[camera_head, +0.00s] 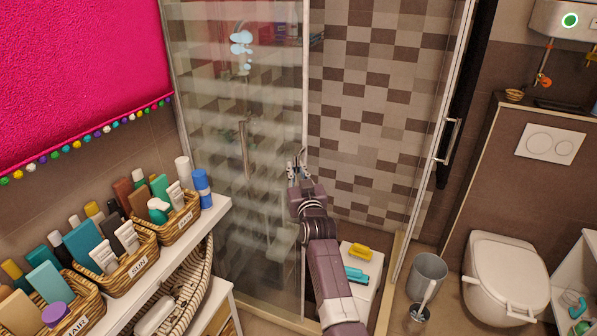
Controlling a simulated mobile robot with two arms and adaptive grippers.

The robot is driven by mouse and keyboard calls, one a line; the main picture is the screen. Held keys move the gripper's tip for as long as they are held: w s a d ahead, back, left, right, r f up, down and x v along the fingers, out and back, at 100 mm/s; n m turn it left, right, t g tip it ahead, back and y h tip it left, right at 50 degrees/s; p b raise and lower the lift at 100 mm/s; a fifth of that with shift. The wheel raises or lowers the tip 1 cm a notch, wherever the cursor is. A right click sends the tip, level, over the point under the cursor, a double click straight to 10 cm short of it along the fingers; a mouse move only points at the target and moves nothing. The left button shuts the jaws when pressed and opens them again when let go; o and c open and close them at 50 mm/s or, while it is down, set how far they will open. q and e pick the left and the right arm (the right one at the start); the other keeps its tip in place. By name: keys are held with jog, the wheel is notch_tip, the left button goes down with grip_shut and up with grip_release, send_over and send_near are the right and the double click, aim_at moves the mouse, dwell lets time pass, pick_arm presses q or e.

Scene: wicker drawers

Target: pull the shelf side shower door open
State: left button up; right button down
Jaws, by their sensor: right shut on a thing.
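The shelf side shower door (215,110) is a clear, streaked glass panel left of centre, beside the shelf. Its pale upright edge (306,80) runs down the middle of the view, with an opening to its right. A vertical bar handle (244,150) shows on the glass. My right gripper (297,163) is at that upright edge, at mid height, shut on the door's edge; the exact finger contact is small and hard to see. My left gripper is not in view.
A white shelf (218,207) with wicker baskets (165,236) of bottles stands at lower left. The other glass door (425,130) with a handle (447,140) is at right. A white stool (372,262), grey bin (428,272) and toilet (505,270) stand low right.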

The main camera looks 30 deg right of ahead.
jog(key=shift+w+a, duration=0.1)
jog(key=shift+a, duration=0.05)
jog(key=c, duration=2.3)
grip_release()
jog(key=o, duration=0.4)
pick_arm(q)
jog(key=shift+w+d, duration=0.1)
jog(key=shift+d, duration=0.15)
pick_arm(e)
jog(key=v, duration=0.7)
jog(key=shift+a, duration=0.1)
